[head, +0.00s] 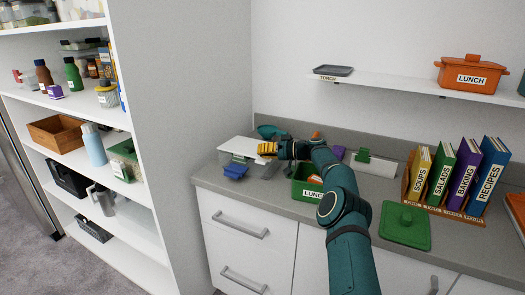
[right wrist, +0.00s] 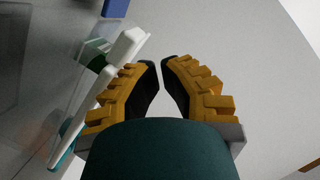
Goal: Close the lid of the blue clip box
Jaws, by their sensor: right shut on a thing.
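The blue clip box (head: 262,172) is a clear box on the counter's left end, with a blue clip (head: 235,172) at its front. Its pale lid (head: 238,147) appears raised and tilted above the box. My right gripper (head: 264,149) is at the lid's right side, shut on it. In the right wrist view, the yellow fingers (right wrist: 162,72) are close together, with a white edge (right wrist: 112,75) beside the left finger. The exact contact is hidden. A blue piece (right wrist: 115,8) shows at that view's top. My left gripper is not in view.
A green lunch box (head: 306,192) stands right of the clip box, close to my right arm. A green lid (head: 403,227) lies on the counter's front right. A book rack (head: 440,209) and a white thing with a green clip (head: 372,163) stand behind. Shelves are at left.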

